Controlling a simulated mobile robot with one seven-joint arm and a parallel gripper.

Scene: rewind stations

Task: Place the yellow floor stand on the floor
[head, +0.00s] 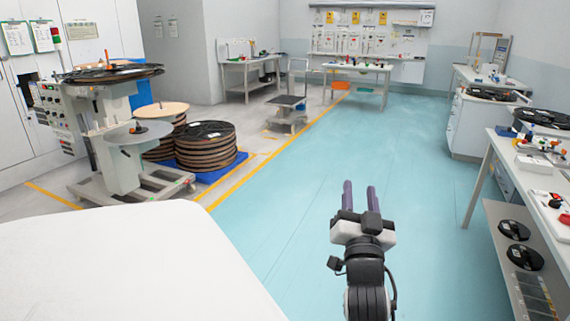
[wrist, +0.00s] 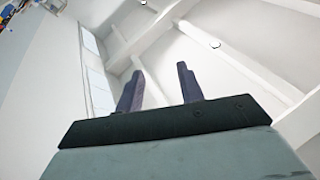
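I cannot make out a yellow floor stand in either view. Small yellow signs (head: 355,18) hang on the far wall panel, too small to read. The blue-green floor (head: 300,170) runs down the middle of the head view. My gripper (head: 360,190) is raised over this floor, its two dark fingers pointing up. In the wrist view my gripper (wrist: 160,88) has its fingers apart with nothing between them; beyond them are ceiling beams and white walls.
A rewind machine (head: 115,130) and stacked reels (head: 206,149) stand at left beyond a yellow floor line (head: 260,170). Workbenches (head: 485,170) line the right side. A cart (head: 289,105) and a table (head: 357,70) stand farther back. The central aisle is clear.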

